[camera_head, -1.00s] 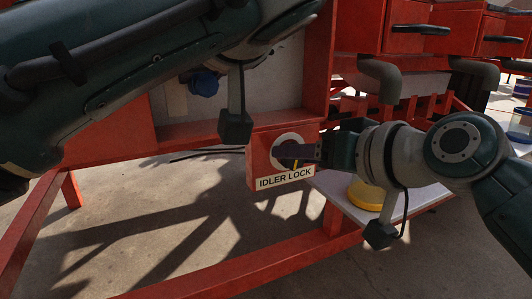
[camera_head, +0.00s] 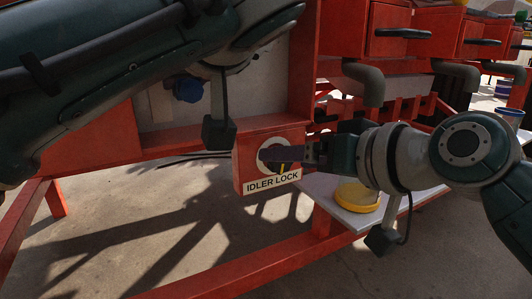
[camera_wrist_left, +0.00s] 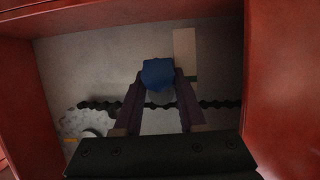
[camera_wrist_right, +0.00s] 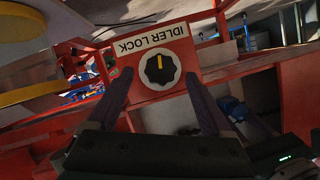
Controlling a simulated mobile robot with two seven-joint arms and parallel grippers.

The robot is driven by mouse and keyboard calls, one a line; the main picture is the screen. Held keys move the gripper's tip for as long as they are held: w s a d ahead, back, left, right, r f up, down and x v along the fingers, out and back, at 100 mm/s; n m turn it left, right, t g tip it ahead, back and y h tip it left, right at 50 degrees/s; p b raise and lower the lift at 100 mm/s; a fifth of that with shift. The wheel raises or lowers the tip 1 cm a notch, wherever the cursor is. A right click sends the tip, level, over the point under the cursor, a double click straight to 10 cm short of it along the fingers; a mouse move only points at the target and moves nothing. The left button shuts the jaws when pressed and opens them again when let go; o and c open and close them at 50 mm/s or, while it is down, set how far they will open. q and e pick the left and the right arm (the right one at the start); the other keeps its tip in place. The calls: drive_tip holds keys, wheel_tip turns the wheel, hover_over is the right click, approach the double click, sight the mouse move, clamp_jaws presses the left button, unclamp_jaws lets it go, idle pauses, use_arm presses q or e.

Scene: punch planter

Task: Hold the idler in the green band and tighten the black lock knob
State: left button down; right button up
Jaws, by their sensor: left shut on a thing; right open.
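The blue idler knob (camera_wrist_left: 158,72) is between the fingertips of my left gripper (camera_wrist_left: 160,82), which is shut on it. It also shows in the head view (camera_head: 187,88), in the red-framed recess; my left arm covers most of that gripper there. The round black lock knob (camera_wrist_right: 160,68) with a yellow mark sits on a white disc above the IDLER LOCK label (camera_head: 272,181). My right gripper (camera_wrist_right: 158,74) is open, its fingers either side of the lock knob; contact is unclear.
The red frame walls (camera_wrist_left: 285,60) closely flank my left gripper. A dark chain (camera_wrist_left: 215,104) runs behind it. A yellow round object (camera_head: 358,195) sits on a pale shelf (camera_head: 340,213) below my right wrist. Grey pipes (camera_head: 362,82) hang behind my right arm.

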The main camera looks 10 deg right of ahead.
drive_tip(key=v, duration=1)
drive_tip(key=v, duration=1.2)
drive_tip(key=shift+s, duration=0.1)
drive_tip(key=w+a+f+n+h, duration=0.1)
drive_tip(key=w+a+f, duration=0.3)
drive_tip(key=w, duration=0.5)
drive_tip(key=w+a+f+n+h, duration=0.1)
drive_tip(key=w+a+f, duration=0.3)
drive_tip(key=w+a, duration=0.4)
drive_tip(key=shift+w+f+n+t, duration=0.25)
drive_tip(key=shift+w+n+t, duration=0.2)
drive_tip(key=shift+w, duration=0.65)
